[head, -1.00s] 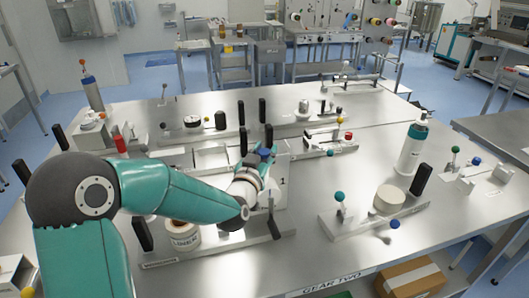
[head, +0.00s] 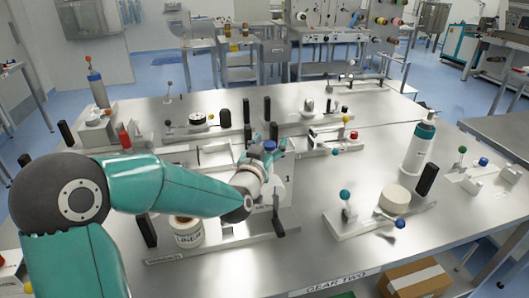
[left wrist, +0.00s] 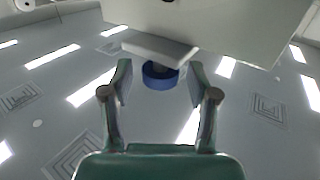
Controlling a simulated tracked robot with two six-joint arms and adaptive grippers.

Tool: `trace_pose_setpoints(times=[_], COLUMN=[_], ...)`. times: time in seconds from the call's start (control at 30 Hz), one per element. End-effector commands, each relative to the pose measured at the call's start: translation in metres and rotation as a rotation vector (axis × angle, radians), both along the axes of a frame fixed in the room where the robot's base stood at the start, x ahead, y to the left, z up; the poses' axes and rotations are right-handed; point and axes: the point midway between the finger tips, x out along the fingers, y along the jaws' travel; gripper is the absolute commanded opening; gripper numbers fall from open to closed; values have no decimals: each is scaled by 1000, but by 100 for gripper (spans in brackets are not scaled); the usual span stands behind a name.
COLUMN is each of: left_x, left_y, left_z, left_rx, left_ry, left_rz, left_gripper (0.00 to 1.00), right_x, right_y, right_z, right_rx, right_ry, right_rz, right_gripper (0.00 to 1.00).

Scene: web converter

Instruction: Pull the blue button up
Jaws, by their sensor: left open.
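The blue button (head: 270,146) is a small round blue knob beside the white upright panel of the front-middle station in the head view. In the left wrist view the blue button (left wrist: 160,77) sits below a pale bracket, between the two fingers. My left gripper (head: 268,156) is at the button in the head view, partly hidden by its own wrist. In the left wrist view my left gripper (left wrist: 159,84) is open, one finger on each side of the button, with visible gaps. My right gripper is not in view.
A roll marked liner (head: 188,232) stands under my left forearm. Black posts (head: 278,215) flank the station. A teal-knobbed fixture (head: 345,196) and a pump bottle (head: 418,145) stand to the right. The steel table (head: 310,235) is bare between the station and that fixture.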

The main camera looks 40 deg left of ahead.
Motion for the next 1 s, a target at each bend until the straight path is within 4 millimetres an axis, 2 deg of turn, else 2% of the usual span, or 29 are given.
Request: trace_pose_setpoints(times=[0.17,0.4,0.6,0.8,1.0], left_x=[-21,-67,-98,-110,-110], left_y=[-6,-21,-30,-34,-34], left_z=[1,1,1,0,0], left_rx=[0,1,1,1,0], left_ry=[-1,-3,-3,-2,-1], left_rz=[0,-1,1,0,1], left_gripper=[60,60,60,60,60], right_x=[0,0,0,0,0], right_y=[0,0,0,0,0], right_z=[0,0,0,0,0], right_rx=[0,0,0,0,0], right_ry=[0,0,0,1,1], right_rz=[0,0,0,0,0], right_gripper=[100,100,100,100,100])
